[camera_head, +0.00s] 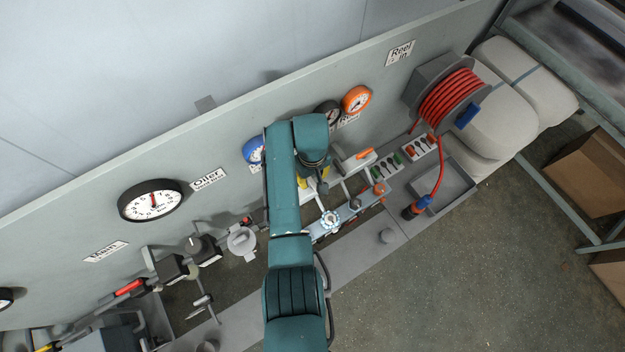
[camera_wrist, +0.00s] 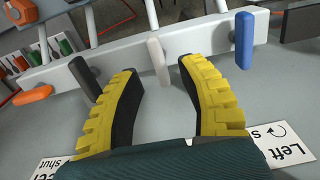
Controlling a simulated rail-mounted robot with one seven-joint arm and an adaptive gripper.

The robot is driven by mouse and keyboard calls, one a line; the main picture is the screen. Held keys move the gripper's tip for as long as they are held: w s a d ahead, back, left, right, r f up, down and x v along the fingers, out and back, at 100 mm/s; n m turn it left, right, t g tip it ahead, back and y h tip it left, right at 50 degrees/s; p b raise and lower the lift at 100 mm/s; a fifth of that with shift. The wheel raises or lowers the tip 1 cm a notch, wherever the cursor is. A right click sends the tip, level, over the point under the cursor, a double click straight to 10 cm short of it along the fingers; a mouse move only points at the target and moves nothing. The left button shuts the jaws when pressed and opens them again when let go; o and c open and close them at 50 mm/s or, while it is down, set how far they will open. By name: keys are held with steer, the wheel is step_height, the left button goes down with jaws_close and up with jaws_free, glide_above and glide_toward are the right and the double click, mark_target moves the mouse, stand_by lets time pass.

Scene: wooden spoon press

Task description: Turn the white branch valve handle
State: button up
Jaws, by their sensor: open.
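The white branch valve handle (camera_wrist: 158,60) is a short pale lever standing out from a white pipe (camera_wrist: 200,42) in the wrist view. My gripper (camera_wrist: 160,74) is open, with yellow-backed, dark-padded fingers. The handle's lower end lies in the gap between the fingertips, apart from both in the picture. A dark grey handle (camera_wrist: 86,78) is just left of the left fingertip. A blue handle (camera_wrist: 244,40) is right of the right finger. In the head view my arm hides the white handle, and only a bit of yellow finger shows beside it.
An orange handle (camera_wrist: 30,96) lies farther left in the wrist view. Printed labels (camera_wrist: 290,140) are on the panel near my fingers. In the head view, gauges (camera_head: 152,200) line the panel and a red hose reel (camera_head: 450,98) hangs at right. The floor (camera_head: 500,270) at lower right is clear.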

mark_target(312, 182)
step_height(312, 182, down, 4)
steer(key=shift+r, duration=0.2)
jaws_close()
